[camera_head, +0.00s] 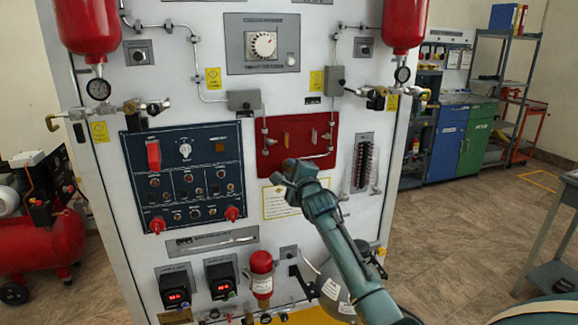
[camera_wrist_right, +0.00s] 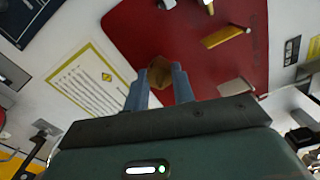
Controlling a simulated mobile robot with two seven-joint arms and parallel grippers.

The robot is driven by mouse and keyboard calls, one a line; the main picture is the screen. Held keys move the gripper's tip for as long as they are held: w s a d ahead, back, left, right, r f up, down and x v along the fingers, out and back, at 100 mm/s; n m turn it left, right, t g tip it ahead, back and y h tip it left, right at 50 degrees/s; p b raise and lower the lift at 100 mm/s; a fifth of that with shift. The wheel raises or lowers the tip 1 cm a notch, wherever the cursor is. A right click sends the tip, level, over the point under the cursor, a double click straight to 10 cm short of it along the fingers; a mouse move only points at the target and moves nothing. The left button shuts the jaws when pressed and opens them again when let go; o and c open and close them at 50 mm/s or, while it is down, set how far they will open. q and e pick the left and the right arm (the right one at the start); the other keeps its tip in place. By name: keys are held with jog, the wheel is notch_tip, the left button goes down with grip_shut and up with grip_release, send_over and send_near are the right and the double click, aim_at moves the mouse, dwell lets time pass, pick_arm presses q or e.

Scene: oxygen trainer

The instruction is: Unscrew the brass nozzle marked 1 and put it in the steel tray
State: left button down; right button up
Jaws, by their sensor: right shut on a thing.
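My right gripper (camera_head: 287,167) is in front of the white panel, at the lower edge of the red plate (camera_head: 283,133). In the right wrist view its two fingers (camera_wrist_right: 160,88) are shut on a brass, hex-shaped piece (camera_wrist_right: 160,70), which overlaps the red plate's edge. I cannot read a number on it, nor tell whether it touches the plate. Another brass piece (camera_wrist_right: 225,37) sticks out from the red plate, apart from the fingers. I cannot make out a steel tray. My left gripper is out of view.
A blue control panel (camera_head: 186,172) with red knobs is to the left. A red cylinder (camera_head: 262,273) and two red-digit displays stand below. A grey trolley (camera_head: 552,272) is at the right edge. Open floor (camera_head: 440,240) lies right of the panel.

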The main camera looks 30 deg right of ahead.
jog(key=shift+n, duration=0.6)
jog(key=shift+n+p, duration=0.45)
jog(key=shift+n, duration=1.25)
jog(key=shift+n+p, duration=0.6)
jog(key=shift+n, duration=0.3)
jog(key=shift+f+n, duration=0.1)
jog(key=shift+n, duration=0.8)
